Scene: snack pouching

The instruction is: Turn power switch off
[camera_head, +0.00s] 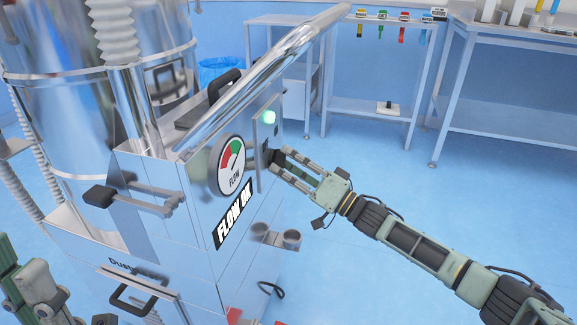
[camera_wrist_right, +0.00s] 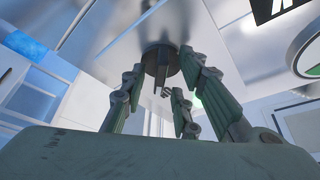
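The power switch shows in the right wrist view as a dark round knob (camera_wrist_right: 160,66) with a narrow grip bar, on the metal machine face. In the head view the dark switch (camera_head: 269,155) is partly hidden by my right gripper, below a lit green lamp (camera_head: 268,116). My right gripper (camera_head: 281,162) points at it. In the wrist view the gripper (camera_wrist_right: 163,88) has its fingers spread, with the knob just beyond and between their tips. I cannot tell whether they touch. Part of my left gripper (camera_head: 28,290) shows at the lower left; its opening is unclear.
A flow gauge (camera_head: 231,165) and a "FLOW OK" sign (camera_head: 233,215) are on the machine side. A shiny pipe (camera_head: 270,75) slopes above. A small bracket with cup-like ends (camera_head: 275,238) sticks out below my right gripper. Metal tables (camera_head: 375,112) stand behind; the blue floor right is clear.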

